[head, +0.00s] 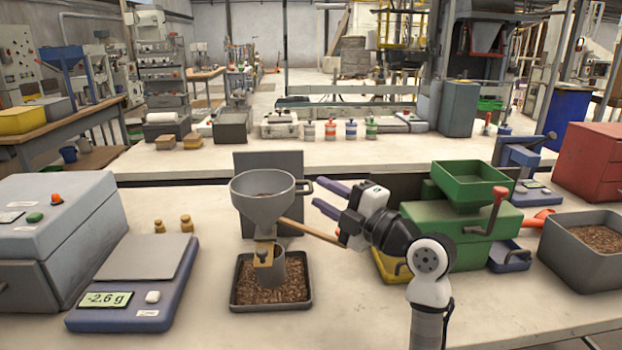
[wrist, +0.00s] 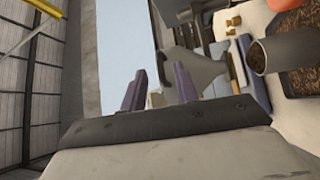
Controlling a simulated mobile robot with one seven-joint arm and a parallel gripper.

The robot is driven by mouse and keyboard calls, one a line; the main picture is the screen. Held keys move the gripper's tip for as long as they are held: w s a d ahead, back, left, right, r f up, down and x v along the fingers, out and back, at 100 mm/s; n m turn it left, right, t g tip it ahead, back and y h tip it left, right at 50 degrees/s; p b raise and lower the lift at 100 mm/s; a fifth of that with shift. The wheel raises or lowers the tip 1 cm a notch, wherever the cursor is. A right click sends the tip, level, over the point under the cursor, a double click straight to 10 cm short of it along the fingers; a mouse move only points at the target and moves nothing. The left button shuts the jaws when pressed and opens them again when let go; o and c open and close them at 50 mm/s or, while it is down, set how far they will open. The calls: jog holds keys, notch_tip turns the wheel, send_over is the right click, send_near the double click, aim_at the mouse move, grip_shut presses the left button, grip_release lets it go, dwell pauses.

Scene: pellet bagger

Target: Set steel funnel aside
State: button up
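The grey steel funnel (head: 268,208) stands upright over a dark tray (head: 236,290) of brown pellets, its wide mouth upward and a small loop handle on its right side. Below it are a brass-coloured piece (head: 263,254) and a grey cylinder (head: 279,269). My gripper (head: 317,193) is open, just right of the handle, its two purple fingers pointing left at it. I cannot tell whether they touch it. In the wrist view the funnel (wrist: 205,68) shows behind the open gripper (wrist: 160,86), with a grey cup holding pellets (wrist: 257,58) to its right.
A wooden handle (head: 318,233) slopes below my fingers. The scale (head: 140,262) and two brass weights (head: 187,223) stand left. A dark panel (head: 286,163) is behind the funnel. A green machine (head: 462,225) is right.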

aim_at(311, 185)
jog(key=shift+p+x, duration=0.45)
jog(key=shift+x, duration=1.65)
jog(key=shift+c, duration=0.4)
grip_shut()
